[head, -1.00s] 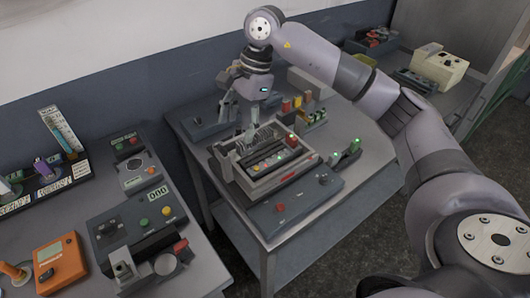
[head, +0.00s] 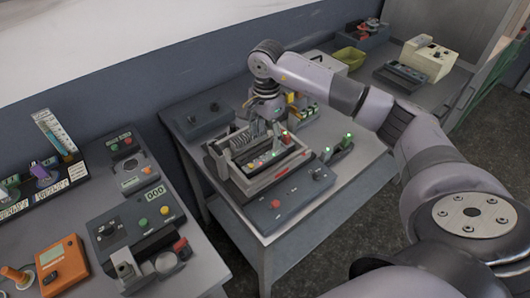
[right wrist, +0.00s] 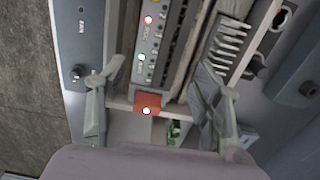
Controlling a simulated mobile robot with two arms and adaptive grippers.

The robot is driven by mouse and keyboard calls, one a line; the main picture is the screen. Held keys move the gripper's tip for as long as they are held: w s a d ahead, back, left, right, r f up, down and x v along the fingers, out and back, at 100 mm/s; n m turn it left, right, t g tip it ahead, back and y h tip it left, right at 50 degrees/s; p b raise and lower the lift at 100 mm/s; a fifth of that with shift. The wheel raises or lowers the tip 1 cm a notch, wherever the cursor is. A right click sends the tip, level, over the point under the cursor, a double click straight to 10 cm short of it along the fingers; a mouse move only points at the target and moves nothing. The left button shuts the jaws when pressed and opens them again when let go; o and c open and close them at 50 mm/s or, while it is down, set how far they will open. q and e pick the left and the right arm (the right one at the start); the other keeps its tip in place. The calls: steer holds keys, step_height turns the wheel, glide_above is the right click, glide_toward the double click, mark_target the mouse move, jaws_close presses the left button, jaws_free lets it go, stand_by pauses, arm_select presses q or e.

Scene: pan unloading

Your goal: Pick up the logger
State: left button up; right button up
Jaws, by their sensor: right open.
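A grey tray (head: 233,177) on the middle table holds a long grey module (right wrist: 158,50) with lit red and green lamps and a red end; I take this for the logger, though its label is too blurred to read. The module also shows in the head view (head: 262,160). My right gripper (right wrist: 155,115) is open over the tray, one finger on each side of the module's red end in the right wrist view. No grip on it shows. In the head view the right gripper (head: 268,125) is partly hidden by its own wrist. My left gripper is out of view.
A wire rack (right wrist: 230,45) stands beside the module in the tray. A control panel (head: 290,198) lies in front of the tray, and a small green-lit device (head: 338,150) to its right. A dark box (head: 203,117) sits behind left. The left table holds several devices, including an orange meter (head: 62,265).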

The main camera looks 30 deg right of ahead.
mark_target(265, 152)
steer(key=shift+s+a+f+p, duration=0.1)
steer(key=shift+a+f+p, duration=0.05)
steer(key=shift+f+p, duration=0.4)
steer(key=f, duration=0.1)
steer(key=f+p, duration=0.2)
steer(key=shift+s+a+f, duration=0.1)
steer(key=shift+a+f, duration=0.15)
steer(key=shift+f, duration=0.45)
steer(key=c, duration=0.8)
steer(key=shift+c, duration=0.7)
steer(key=shift+r, duration=0.1)
